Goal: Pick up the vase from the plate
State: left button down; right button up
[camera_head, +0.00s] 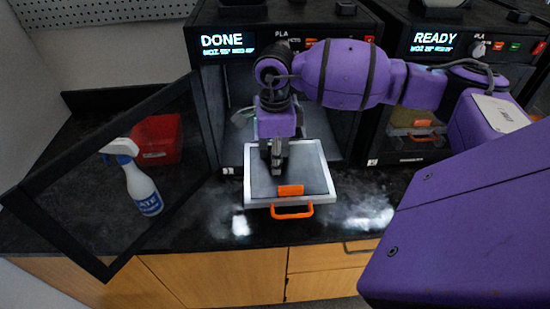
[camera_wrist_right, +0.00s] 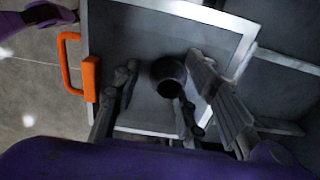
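The plate (camera_head: 258,188) is a flat grey sheet with a light rim and an orange handle, jutting from the open printer marked DONE. It fills the middle of the right wrist view (camera_wrist_right: 148,40). The vase (camera_wrist_right: 168,76) is a small dark round vessel on the plate, seen from above with its dark mouth showing. My right gripper (camera_head: 277,160) points down over the plate and largely hides the vase in the head view. In the right wrist view its fingers (camera_wrist_right: 163,78) stand apart on either side of the vase, with a visible gap at the left finger. My left gripper is not identifiable.
The printer's dark-framed door (camera_head: 195,110) stands open at left. Behind its pane are a spray bottle (camera_head: 139,182) and a red bin (camera_head: 158,139). A second printer (camera_head: 435,45) marked READY stands at right.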

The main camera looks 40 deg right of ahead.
jog(key=c, duration=0.6)
